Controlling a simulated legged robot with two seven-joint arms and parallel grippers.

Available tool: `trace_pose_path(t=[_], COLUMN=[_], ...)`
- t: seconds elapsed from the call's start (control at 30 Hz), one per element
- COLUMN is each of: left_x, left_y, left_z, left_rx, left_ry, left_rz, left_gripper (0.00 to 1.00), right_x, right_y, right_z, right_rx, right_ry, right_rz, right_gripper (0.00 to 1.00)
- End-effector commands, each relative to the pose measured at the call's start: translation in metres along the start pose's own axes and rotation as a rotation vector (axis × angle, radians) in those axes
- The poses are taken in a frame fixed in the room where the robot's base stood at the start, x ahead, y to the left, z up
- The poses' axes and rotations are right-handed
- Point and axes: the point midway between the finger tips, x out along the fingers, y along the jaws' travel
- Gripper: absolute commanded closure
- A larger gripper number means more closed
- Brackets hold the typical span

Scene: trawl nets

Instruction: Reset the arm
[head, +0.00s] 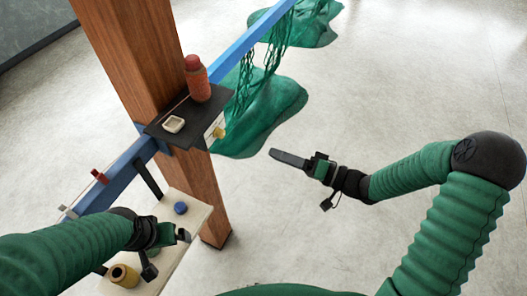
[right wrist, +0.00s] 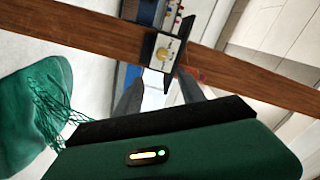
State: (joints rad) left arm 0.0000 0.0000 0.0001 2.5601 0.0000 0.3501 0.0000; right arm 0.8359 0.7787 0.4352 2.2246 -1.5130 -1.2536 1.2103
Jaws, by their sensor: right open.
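My right arm reaches in from the right in the head view. Its gripper (head: 288,159) is held over bare floor, apart from the post and the shelf, with nothing in it. In the right wrist view its two fingers (right wrist: 158,92) are spread apart, with a pale panel with a yellow knob (right wrist: 162,53) beyond them. My left gripper (head: 182,236) is at the lower left of the head view, over a cream board. Its fingertips are too small and dark to tell whether they are apart.
A wooden post (head: 135,60) carries a blue rail (head: 245,42) with green nets (head: 262,115) hanging to the floor. A black shelf (head: 160,136) holds a red-orange bottle (head: 198,82) and a white dish (head: 173,124). The cream board (head: 190,197) bears a blue disc (head: 180,208) and a brass spool (head: 123,276).

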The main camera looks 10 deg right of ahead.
Motion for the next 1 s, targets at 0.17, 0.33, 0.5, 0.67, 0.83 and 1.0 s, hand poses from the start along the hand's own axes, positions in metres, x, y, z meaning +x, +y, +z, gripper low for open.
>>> trace_pose_path(t=[0.17,0.33,0.5,0.67,0.83,1.0], left_x=[0.001,0.001,0.002,0.027,0.072,0.103], left_y=[0.0,0.0,0.0,0.0,0.0,0.0], left_z=[0.0,0.0,0.0,0.006,0.017,0.024], left_rx=[0.0,0.0,0.0,0.0,0.0,0.0], left_ry=[0.0,0.0,0.0,0.0,0.0,0.0], left_rz=[0.0,0.0,0.0,0.0,0.0,0.0], left_gripper=[0.0,0.0,0.0,0.0,0.0,0.0], right_x=[-0.004,-0.004,-0.003,0.006,-0.049,-0.119], right_y=[-0.001,-0.001,0.003,0.068,0.155,0.148], right_z=[-0.001,-0.001,0.0,0.011,0.035,0.114], right_rx=[0.0,0.0,-0.007,-0.175,-0.432,-0.351], right_ry=[0.0,0.001,-0.001,-0.028,-0.198,-0.486], right_rz=[0.0,0.0,0.012,0.319,0.968,1.282], right_gripper=[0.53,0.53,0.53,0.53,0.53,0.53])
